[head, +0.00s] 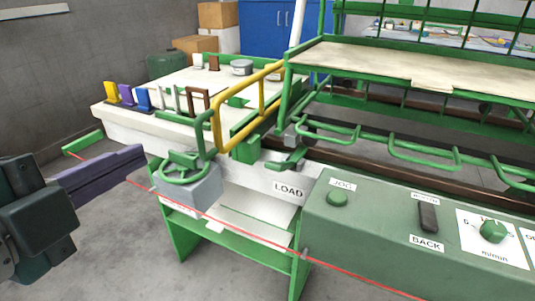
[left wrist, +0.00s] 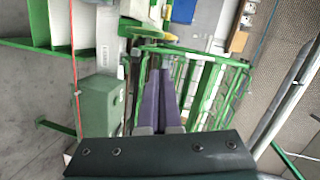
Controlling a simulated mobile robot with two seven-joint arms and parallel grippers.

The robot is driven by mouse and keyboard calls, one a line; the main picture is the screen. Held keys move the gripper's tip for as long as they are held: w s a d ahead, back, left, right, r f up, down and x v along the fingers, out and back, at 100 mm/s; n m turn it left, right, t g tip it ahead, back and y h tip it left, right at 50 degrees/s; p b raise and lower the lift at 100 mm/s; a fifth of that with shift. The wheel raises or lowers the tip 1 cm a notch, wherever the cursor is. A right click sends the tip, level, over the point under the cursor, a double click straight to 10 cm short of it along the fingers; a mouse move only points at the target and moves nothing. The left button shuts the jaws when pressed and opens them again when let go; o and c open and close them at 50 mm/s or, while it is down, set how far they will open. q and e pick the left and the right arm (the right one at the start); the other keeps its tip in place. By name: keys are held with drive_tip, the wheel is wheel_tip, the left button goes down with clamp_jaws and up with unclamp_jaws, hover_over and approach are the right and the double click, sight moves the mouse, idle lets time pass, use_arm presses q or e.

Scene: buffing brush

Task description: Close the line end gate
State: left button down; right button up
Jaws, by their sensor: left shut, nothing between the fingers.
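The gate is a yellow tube frame (head: 217,125) that stands upright near the middle of the head view. It runs from near the green handwheel back toward the green rack. I cannot tell whether it is latched. A yellow part shows small near the top of the left wrist view, too small to make out. My left gripper (head: 140,156) is to the left of the gate, clearly apart from it. Its purple fingers (left wrist: 158,78) are together and empty. My right gripper is not in view.
A green handwheel (head: 187,168) on a grey box sits between my left gripper and the gate. A red line (head: 125,180) crosses in front. A green control box (head: 400,230) stands at front right, and a white table (head: 125,117) with small items is behind.

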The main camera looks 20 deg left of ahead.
use_arm(q)
wheel_tip(320, 180, down, 7)
drive_tip(key=a+m+t+b, duration=0.1)
drive_tip(key=m+t+b, duration=0.1)
drive_tip(key=b, duration=0.7)
approach(198, 140)
drive_tip(key=shift+y, duration=0.4)
drive_tip(key=w, duration=0.7)
drive_tip(key=shift+a+f, duration=0.15)
drive_tip(key=shift+a, duration=0.05)
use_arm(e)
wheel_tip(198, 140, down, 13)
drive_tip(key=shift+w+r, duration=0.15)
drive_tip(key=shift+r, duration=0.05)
use_arm(q)
drive_tip(key=shift+s, duration=0.1)
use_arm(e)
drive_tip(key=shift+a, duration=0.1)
